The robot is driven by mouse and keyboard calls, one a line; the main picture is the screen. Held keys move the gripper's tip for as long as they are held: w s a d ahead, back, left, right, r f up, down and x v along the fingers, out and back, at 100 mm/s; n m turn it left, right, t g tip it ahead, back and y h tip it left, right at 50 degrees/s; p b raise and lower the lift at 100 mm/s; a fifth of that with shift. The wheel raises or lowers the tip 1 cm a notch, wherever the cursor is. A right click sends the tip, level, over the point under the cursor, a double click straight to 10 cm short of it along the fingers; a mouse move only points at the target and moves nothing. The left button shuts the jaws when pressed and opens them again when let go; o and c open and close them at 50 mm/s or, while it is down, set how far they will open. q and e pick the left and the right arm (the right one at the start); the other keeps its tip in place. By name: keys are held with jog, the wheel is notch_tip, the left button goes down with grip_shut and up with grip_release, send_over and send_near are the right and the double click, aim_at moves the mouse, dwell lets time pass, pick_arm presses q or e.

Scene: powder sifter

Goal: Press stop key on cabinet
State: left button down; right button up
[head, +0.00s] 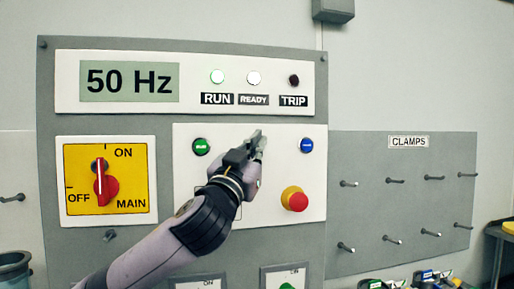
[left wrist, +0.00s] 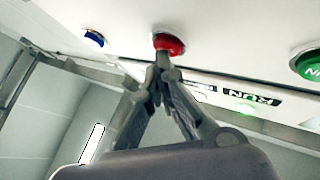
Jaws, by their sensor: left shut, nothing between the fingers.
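The cabinet (head: 180,45) has a white key panel with a green key (head: 200,146) at left and a blue key (head: 306,145) at right. Between them, a red key (left wrist: 168,42) shows in the left wrist view; my gripper hides it in the head view. My left gripper (head: 258,142) is shut and empty, its fingertips (left wrist: 162,55) right at the red key; I cannot tell whether they touch it. The green key (left wrist: 310,65) and blue key (left wrist: 95,39) also show in the left wrist view. My right gripper is not in view.
The display (head: 129,82) reads 50 Hz and the RUN lamp (head: 217,77) glows green. A red mushroom button (head: 295,199) on a yellow base sits below the blue key. The main switch (head: 105,180) is at left. A pegboard (head: 400,200) labelled CLAMPS stands at right.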

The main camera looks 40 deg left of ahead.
pick_arm(q)
jog(key=shift+w+a, duration=0.15)
jog(key=shift+a, duration=0.05)
dwell(0.3)
jog(key=shift+d, duration=0.15)
jog(key=shift+s+d, duration=0.45)
jog(key=shift+s, duration=0.05)
dwell(0.3)
jog(key=s+d, duration=0.3)
jog(key=shift+s+d, duration=0.15)
jog(key=shift+d, duration=0.25)
dwell(0.8)
